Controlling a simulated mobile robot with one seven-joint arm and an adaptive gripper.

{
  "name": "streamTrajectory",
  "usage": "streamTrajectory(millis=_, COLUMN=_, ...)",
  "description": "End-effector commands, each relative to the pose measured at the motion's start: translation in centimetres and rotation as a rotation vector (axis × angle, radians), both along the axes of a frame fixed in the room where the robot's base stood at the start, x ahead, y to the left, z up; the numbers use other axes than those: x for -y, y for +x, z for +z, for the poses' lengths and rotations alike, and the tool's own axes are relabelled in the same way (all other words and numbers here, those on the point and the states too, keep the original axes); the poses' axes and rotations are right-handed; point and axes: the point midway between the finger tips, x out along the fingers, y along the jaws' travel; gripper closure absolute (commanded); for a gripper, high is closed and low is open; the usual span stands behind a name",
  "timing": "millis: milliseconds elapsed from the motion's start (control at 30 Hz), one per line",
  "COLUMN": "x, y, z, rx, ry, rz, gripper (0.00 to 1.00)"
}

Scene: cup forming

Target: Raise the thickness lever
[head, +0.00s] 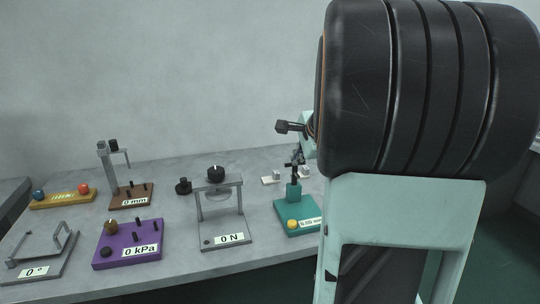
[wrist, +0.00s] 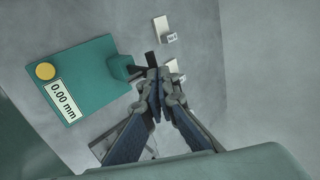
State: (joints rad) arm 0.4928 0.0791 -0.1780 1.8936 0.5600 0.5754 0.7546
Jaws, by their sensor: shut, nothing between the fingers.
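The thickness gauge is a teal base (head: 299,215) with a yellow button and a label, right of centre on the table in the head view. Its teal post carries a dark upper part (head: 294,172). In the wrist view the teal base (wrist: 95,72) lies at left, and its label reads 0.00 mm. A dark lever-like bar (wrist: 138,63) sticks out from the post towards my fingertips. My gripper (wrist: 160,76) is shut and empty, its tips close beside that bar; I cannot tell whether they touch. In the head view my gripper (head: 299,154) is small, just above the gauge.
Small white labelled blocks (wrist: 162,29) lie beyond the fingertips. A grey stand reading 0 N (head: 228,232) is left of the gauge. A purple box (head: 128,243), a brown stand (head: 132,197) and a yellow bar (head: 62,199) are further left. My arm covers the right side.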

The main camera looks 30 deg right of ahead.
Motion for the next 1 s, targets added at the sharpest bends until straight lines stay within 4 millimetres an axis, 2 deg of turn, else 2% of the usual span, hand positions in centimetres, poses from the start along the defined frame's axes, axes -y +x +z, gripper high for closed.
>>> streamTrajectory(millis=267, x=-0.1, y=0.0, z=-0.3, rx=0.001, ry=0.000, rz=0.000, gripper=1.00)
streamTrajectory(millis=700, x=-0.5, y=-1.5, z=-0.9, rx=-0.005, ry=0.003, rz=0.001, gripper=1.00)
streamTrajectory(millis=867, x=-0.4, y=-1.5, z=-0.4, rx=-0.006, ry=0.002, rz=0.002, gripper=1.00)
streamTrajectory(millis=1000, x=-0.3, y=-1.5, z=0.7, rx=-0.001, ry=0.001, rz=0.002, gripper=1.00)
